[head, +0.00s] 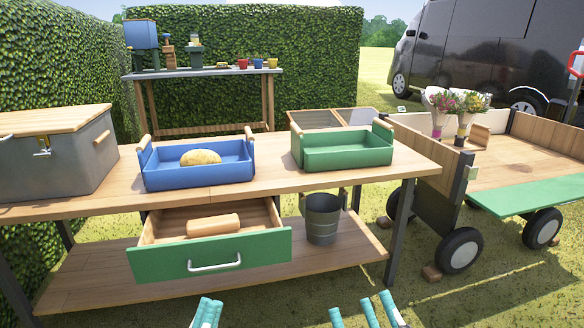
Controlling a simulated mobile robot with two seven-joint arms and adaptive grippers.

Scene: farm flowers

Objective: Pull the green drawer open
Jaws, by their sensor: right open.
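The green drawer (160,262) hangs under the wooden workbench and stands pulled out, its inside showing. It has a green front with a pale bar handle (214,263). A light wooden block (213,225) with rounded edges lies inside it. My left gripper (207,312) shows only its teal fingertips at the bottom edge, below and apart from the drawer front; its fingers overlap, so I cannot tell its opening. My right gripper (368,313) is open and empty at the bottom edge, to the right of the drawer and apart from it.
On the workbench (270,182) stand a grey chest (60,165), a blue tray (200,178) holding a yellow loaf-like thing, and a green tray (345,155). A grey bucket (321,218) stands on the lower shelf right of the drawer. A wheeled cart (520,165) with flowers stands at right.

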